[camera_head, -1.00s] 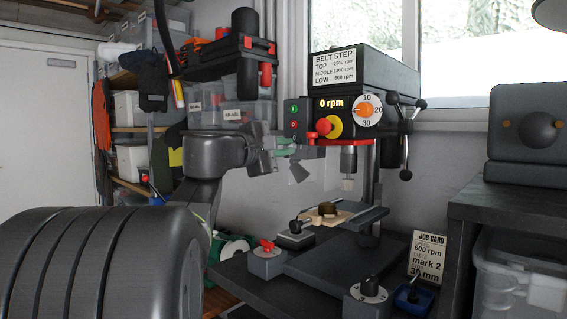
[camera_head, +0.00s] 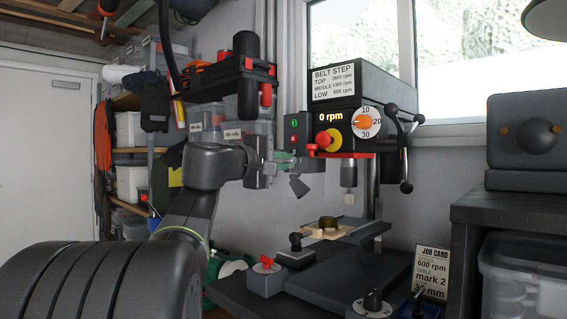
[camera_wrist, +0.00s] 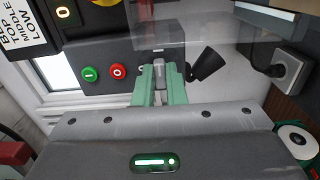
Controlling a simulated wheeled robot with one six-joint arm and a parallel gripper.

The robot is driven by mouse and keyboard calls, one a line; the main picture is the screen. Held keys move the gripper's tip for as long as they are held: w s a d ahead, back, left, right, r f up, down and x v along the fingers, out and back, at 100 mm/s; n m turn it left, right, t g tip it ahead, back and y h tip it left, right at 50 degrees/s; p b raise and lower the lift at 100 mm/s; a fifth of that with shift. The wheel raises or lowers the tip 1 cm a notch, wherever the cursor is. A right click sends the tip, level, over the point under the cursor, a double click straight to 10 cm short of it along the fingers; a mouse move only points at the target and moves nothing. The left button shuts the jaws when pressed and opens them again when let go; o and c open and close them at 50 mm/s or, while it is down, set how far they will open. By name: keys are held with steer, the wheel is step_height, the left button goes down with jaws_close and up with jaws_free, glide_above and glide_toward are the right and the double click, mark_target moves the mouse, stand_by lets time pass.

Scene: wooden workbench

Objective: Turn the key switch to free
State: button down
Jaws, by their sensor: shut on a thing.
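The switch box (camera_head: 292,128) is on the left side of the drill press head. In the wrist view its panel (camera_wrist: 108,52) carries a green "I" button (camera_wrist: 90,74) and a red "O" button (camera_wrist: 118,72). My gripper (camera_wrist: 159,72), with pale green fingers, is shut on the small grey key (camera_wrist: 158,70) of the key switch, beside the red button. A black tag (camera_wrist: 207,63) hangs by the key; it also shows in the head view (camera_head: 299,186). My gripper (camera_head: 286,161) hides most of the key switch there. I cannot read the key's angle or any marks around it.
The drill press display (camera_head: 331,116) reads 0 rpm. Below are a wooden workpiece (camera_head: 328,231) and a red-handled block (camera_head: 265,277). A job card (camera_head: 431,272) stands at right.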

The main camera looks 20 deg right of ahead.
steer(key=c, duration=1.5)
jaws_free()
steer(key=v, duration=1.3)
steer(key=shift+s+a+f+p, duration=0.1)
steer(key=shift+s+a+p, duration=0.15)
steer(key=shift+a+p, duration=0.1)
steer(key=x, duration=1.4)
steer(key=shift+b, duration=0.3)
steer(key=shift+a, duration=0.15)
